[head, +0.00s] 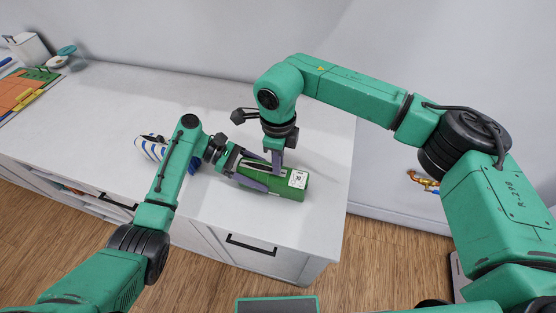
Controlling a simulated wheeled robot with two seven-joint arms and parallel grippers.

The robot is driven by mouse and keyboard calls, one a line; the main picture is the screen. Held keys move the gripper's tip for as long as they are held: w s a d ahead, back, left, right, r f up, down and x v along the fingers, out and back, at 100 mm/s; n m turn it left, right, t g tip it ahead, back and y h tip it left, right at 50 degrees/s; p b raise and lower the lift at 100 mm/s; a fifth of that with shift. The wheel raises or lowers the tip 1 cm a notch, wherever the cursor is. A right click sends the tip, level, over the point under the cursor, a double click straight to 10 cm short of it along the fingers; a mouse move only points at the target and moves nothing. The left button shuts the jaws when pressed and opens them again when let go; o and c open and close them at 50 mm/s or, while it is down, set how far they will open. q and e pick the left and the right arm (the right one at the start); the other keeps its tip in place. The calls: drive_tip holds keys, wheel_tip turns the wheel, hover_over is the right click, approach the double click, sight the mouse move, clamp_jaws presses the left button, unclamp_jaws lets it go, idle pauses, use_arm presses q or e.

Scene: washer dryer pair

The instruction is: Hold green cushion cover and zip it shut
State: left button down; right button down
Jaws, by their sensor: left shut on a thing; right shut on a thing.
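The green cushion cover (289,190) lies on the white counter near its right end. It looks like a green block with a white printed label on its right part. My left gripper (262,181) reaches in from the left and is shut on the cover's left part. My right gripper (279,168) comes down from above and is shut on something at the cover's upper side. The zip and its pull are too small or hidden behind the fingers, so I cannot tell how far along the zip stands.
A blue-and-white striped item (152,147) lies behind my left forearm. The white counter (120,100) is clear to the left and back. An orange-and-green mat (22,90), a white container (28,47) and a teal-lidded jar (70,55) stand at far left. The counter ends right of the cover.

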idle(0.9)
use_arm(q)
drive_tip(key=shift+a, duration=0.1)
use_arm(e)
drive_tip(key=w+a, duration=0.1)
drive_tip(key=a, duration=0.2)
drive_tip(key=w+a, duration=0.1)
drive_tip(key=a, duration=0.2)
drive_tip(key=w+a, duration=0.1)
drive_tip(key=a, duration=0.2)
drive_tip(key=shift+a, duration=0.25)
use_arm(q)
drive_tip(key=shift+s, duration=0.1)
use_arm(e)
drive_tip(key=shift+r, duration=0.1)
drive_tip(key=c, duration=0.8)
unclamp_jaws()
drive_tip(key=shift+d, duration=0.1)
wheel_tip(320, 180, up, 12)
drive_tip(key=shift+f, duration=0.1)
